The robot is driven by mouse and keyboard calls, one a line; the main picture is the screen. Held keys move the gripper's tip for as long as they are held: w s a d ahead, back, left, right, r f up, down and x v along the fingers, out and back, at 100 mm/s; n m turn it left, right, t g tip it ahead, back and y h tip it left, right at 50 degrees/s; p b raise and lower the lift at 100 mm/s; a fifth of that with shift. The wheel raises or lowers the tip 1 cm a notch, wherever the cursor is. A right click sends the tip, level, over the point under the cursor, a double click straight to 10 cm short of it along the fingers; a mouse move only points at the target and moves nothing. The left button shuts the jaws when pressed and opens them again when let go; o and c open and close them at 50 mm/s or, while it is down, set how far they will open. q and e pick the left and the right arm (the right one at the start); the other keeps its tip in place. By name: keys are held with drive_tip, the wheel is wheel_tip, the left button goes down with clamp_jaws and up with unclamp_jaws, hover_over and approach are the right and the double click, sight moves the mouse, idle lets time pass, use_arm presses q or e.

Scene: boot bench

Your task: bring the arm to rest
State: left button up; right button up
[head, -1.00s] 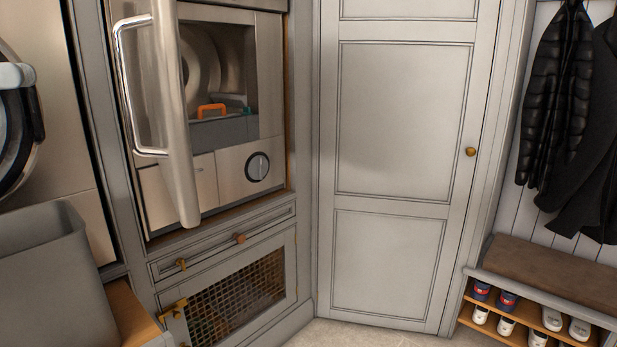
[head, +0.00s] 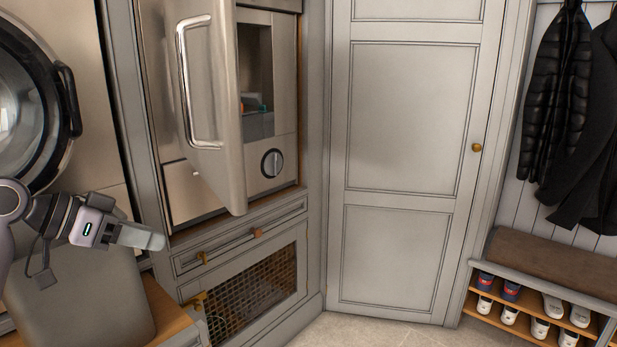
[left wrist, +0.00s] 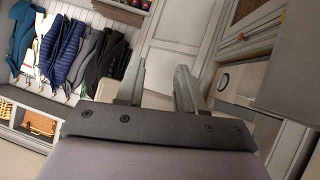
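My left gripper (head: 140,237) is at the lower left of the head view, in front of the grey bin, its fingers pointing right. In the left wrist view its two fingers (left wrist: 158,85) stand apart with nothing visible between them, so it is open and empty. It looks clear of the steel appliance door (head: 215,160), which stands open with its long bar handle facing left. My right gripper is in neither view.
A grey bin (head: 85,300) stands beneath my left gripper. A round glass door (head: 30,110) is at far left. The steel door juts out above a drawer (head: 240,240) and mesh-fronted cabinet. A bench (head: 550,265) with shoes and hanging coats are right. Floor (head: 375,335) shows between.

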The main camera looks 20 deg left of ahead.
use_arm(q)
drive_tip(key=s+d+f+n+g+y, duration=0.1)
drive_tip(key=s+d+f+g+y, duration=0.2)
drive_tip(key=f, duration=0.8)
drive_tip(key=s+d+f+g+y, duration=0.1)
drive_tip(key=s+d+f, duration=0.4)
drive_tip(key=f, duration=0.6)
drive_tip(key=s+d+f+n+g+y, duration=0.1)
drive_tip(key=s+d+f, duration=0.3)
drive_tip(key=s, duration=0.3)
drive_tip(key=s+d+f+n+g+y, duration=0.1)
drive_tip(key=s+d+f, duration=0.3)
drive_tip(key=s, duration=0.4)
drive_tip(key=w+d+f+t+h+p, duration=0.1)
drive_tip(key=w+d+f+t+p, duration=0.2)
drive_tip(key=w+f+t+p, duration=0.1)
drive_tip(key=w+t+p, duration=0.1)
drive_tip(key=w+t, duration=0.1)
drive_tip(key=t, duration=0.1)
drive_tip(key=shift+w+d+m, duration=0.15)
drive_tip(key=shift+w+m, duration=0.05)
drive_tip(key=shift+m, duration=0.1)
